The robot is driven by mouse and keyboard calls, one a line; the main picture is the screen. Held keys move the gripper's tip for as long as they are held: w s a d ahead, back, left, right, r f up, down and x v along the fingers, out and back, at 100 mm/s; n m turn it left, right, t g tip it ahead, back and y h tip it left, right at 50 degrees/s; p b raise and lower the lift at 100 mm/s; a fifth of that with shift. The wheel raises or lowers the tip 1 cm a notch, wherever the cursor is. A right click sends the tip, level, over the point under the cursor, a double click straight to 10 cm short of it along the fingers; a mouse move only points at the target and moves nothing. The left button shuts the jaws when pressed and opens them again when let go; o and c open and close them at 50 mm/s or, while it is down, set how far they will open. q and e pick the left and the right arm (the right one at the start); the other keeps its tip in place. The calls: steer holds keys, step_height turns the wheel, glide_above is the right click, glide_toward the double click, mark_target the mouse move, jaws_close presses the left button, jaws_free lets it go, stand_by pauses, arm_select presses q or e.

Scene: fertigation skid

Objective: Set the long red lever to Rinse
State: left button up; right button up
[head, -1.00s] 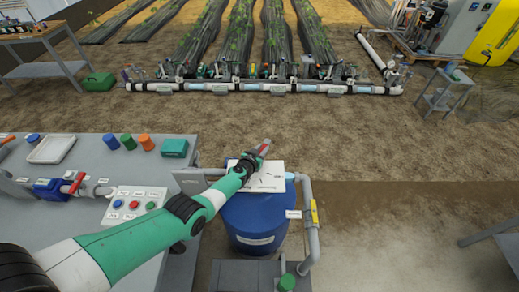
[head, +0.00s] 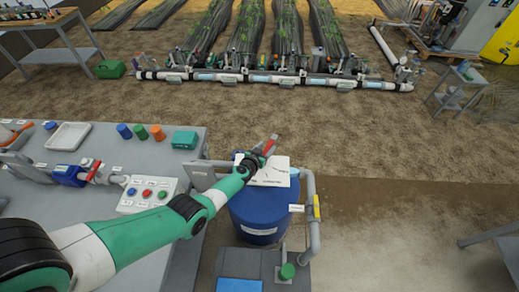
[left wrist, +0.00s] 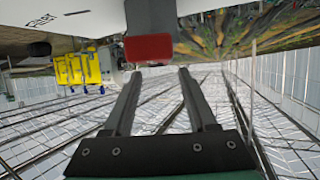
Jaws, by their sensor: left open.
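The long red lever (head: 271,143) is at a white panel (head: 279,172) above a blue drum (head: 262,216). In the left wrist view its blunt red end (left wrist: 150,47) is just beyond the fingertips, on a grey arm against the white panel. My left gripper (head: 262,151) is at the lever in the head view. In the left wrist view its two dark fingers (left wrist: 160,72) are apart with nothing between them. Part of one panel label shows, but the Rinse mark cannot be made out. My right gripper is not in view.
A grey bench (head: 100,219) at left carries a button box (head: 148,194), a white tray (head: 69,136), coloured caps and a teal box (head: 185,140). A grey pipe with a yellow handle (head: 316,206) stands right of the drum. Bare ground lies further right.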

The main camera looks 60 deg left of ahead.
arm_select(q)
steer(key=p+v, duration=0.5)
steer(key=v, duration=0.2)
steer(key=shift+r+p, duration=0.3)
steer(key=shift+s+d, duration=0.35)
steer(key=shift+s, duration=0.15)
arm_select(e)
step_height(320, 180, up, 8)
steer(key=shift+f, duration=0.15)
arm_select(q)
steer(key=shift+w+d, duration=0.1)
